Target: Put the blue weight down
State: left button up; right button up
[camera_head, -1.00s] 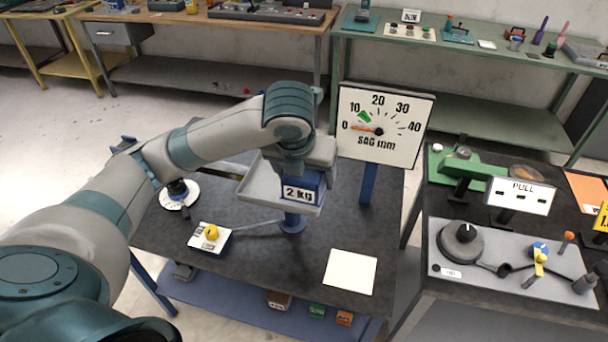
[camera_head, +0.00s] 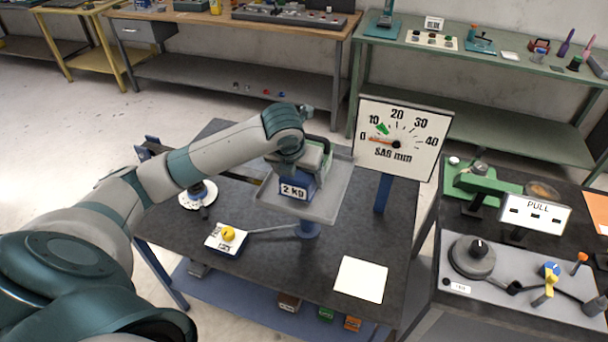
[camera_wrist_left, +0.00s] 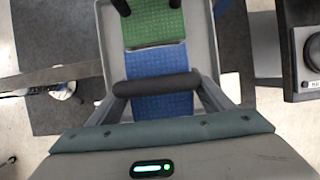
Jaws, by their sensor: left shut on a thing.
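The blue weight (camera_head: 293,190), marked 2 kg, is in my left gripper (camera_head: 292,160) at the grey tray (camera_head: 334,199). It also shows in the left wrist view (camera_wrist_left: 160,106), behind a dark bar. I cannot tell whether its base touches the tray. A green weight (camera_head: 323,152) is just behind it, partly hidden by my wrist; it also shows in the left wrist view (camera_wrist_left: 150,22). The SAG mm dial (camera_head: 402,134) stands right of the tray, its orange needle near 0 and a green mark near 10. My right gripper is out of view.
A small stand with a yellow knob (camera_head: 228,234) is in front of the tray, joined by a rod. A white sheet (camera_head: 361,279) lies at the dark table's front right. A round white dish (camera_head: 197,195) is left.

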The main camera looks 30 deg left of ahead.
pick_arm(q)
jog(key=shift+w+r, duration=0.1)
jog(key=shift+r, duration=0.05)
jog(key=shift+f+p, duration=0.9)
jog(key=shift+f, duration=1.05)
jog(key=o, duration=2.1)
jog(key=shift+s+f, duration=0.15)
jog(key=shift+s, duration=0.05)
jog(key=shift+d, duration=0.1)
